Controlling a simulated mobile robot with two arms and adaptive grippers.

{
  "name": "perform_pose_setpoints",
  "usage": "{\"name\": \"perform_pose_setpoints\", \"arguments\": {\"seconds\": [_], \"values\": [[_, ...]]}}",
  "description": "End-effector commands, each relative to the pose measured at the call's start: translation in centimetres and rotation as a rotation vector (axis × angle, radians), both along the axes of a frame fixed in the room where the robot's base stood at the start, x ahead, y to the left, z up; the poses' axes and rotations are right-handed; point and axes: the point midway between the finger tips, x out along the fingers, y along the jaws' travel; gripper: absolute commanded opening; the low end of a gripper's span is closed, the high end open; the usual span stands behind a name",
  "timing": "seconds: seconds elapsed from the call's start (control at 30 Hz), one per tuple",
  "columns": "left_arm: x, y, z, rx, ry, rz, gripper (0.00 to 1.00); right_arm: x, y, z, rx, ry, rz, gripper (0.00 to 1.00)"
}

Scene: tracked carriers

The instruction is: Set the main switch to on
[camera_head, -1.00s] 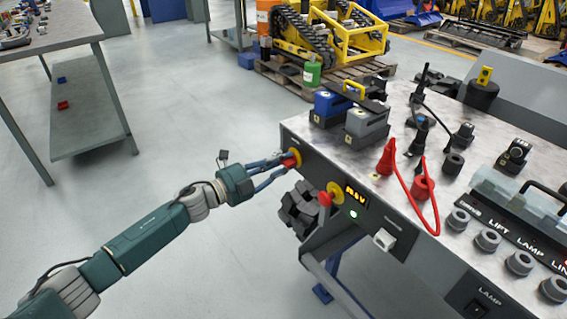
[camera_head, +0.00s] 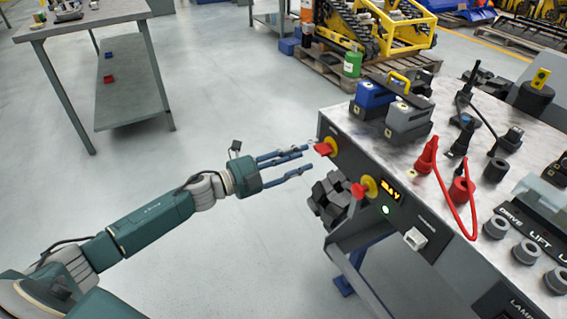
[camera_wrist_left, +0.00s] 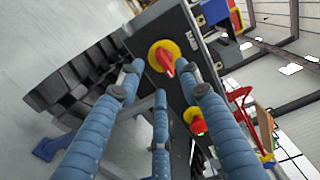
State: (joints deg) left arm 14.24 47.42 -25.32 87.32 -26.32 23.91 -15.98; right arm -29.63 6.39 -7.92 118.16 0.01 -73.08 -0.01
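The main switch (camera_head: 326,148) is a red turn handle on a round yellow plate, on the dark front panel of the bench near its left corner. In the left wrist view the switch (camera_wrist_left: 166,60) shows just past the fingers, its red handle slanted across the plate. My left gripper (camera_head: 308,160) is open, its blue fingers spread and empty, a short way left of the switch and not touching it. The fingers (camera_wrist_left: 166,86) also show spread in the wrist view. My right gripper is not in view.
A red knob on yellow (camera_head: 364,188) sits right of the switch, beside a lit display (camera_head: 391,188) and a green lamp (camera_head: 385,210). Blue (camera_head: 371,99) and grey (camera_head: 408,119) blocks and a red cable (camera_head: 463,208) are on the bench top.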

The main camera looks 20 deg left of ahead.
Motion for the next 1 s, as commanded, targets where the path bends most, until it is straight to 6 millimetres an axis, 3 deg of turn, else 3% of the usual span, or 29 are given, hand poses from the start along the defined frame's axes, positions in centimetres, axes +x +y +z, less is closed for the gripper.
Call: {"name": "perform_pose_setpoints", "arguments": {"seconds": [0.1,0.3,0.87,1.0], "values": [[-2.0,1.5,-0.2,0.002,0.004,0.000,0.35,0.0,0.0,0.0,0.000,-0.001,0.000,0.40],[-3.9,3.0,-0.1,0.001,0.001,-0.001,0.35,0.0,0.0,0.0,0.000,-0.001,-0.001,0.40],[-4.3,3.3,0.0,-0.001,-0.001,-0.001,0.35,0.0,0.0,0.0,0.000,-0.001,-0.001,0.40],[-4.1,3.1,-0.9,-0.046,0.033,0.046,0.35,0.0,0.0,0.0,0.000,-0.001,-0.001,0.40]]}}
